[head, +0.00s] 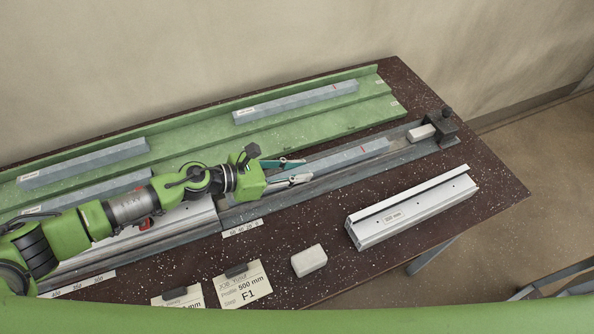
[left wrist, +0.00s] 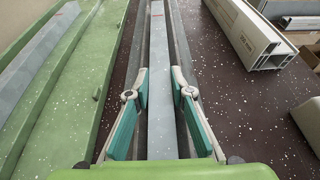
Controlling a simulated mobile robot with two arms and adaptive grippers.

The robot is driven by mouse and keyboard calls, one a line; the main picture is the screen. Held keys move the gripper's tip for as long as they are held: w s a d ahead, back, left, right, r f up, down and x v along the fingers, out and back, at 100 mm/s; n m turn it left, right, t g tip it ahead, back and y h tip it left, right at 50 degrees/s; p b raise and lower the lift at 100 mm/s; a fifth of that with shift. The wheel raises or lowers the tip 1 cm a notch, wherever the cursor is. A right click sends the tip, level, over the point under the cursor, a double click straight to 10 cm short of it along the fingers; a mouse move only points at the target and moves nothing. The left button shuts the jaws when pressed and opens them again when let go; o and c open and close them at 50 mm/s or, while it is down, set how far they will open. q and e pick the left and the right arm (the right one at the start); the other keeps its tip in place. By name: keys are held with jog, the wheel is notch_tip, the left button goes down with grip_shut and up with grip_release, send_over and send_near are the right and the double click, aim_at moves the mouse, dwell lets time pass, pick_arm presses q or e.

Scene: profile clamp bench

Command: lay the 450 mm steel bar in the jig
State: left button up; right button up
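A long grey steel bar (head: 345,157) with a red mark lies lengthwise in the grey jig channel (head: 380,172). It also shows in the left wrist view (left wrist: 165,120), running between my fingers. No length label is readable on it. My left gripper (head: 296,170) is over the bar's near part with one finger on each side; the fingers look apart, with a narrow gap beside the bar in the left wrist view (left wrist: 160,88). The bar's near end is hidden by the gripper. My right gripper is not in view.
More steel bars (head: 295,102) lie on the green rack (head: 200,130) behind. A pale block (head: 421,132) sits by the dark end clamp (head: 440,127). A silver profile (head: 410,207) and a loose white block (head: 309,261) stand in front. Cards (head: 243,287) lie at the front edge.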

pick_arm(q)
jog(key=shift+o, duration=0.8)
jog(key=shift+s+a+f, duration=0.15)
jog(key=shift+s+f, duration=0.15)
jog(key=shift+f, duration=0.45)
jog(key=shift+w+r+p, duration=0.1)
jog(key=shift+r+p, duration=0.55)
jog(key=shift+p, duration=0.05)
jog(key=b+v, duration=0.1)
jog(key=v, duration=0.4)
jog(key=b+v, duration=0.2)
jog(key=v, duration=0.3)
jog(key=shift+w+a+r, duration=0.1)
jog(key=shift+a+r, duration=0.2)
jog(key=shift+s+a+r, duration=0.2)
jog(key=shift+a+r, duration=0.25)
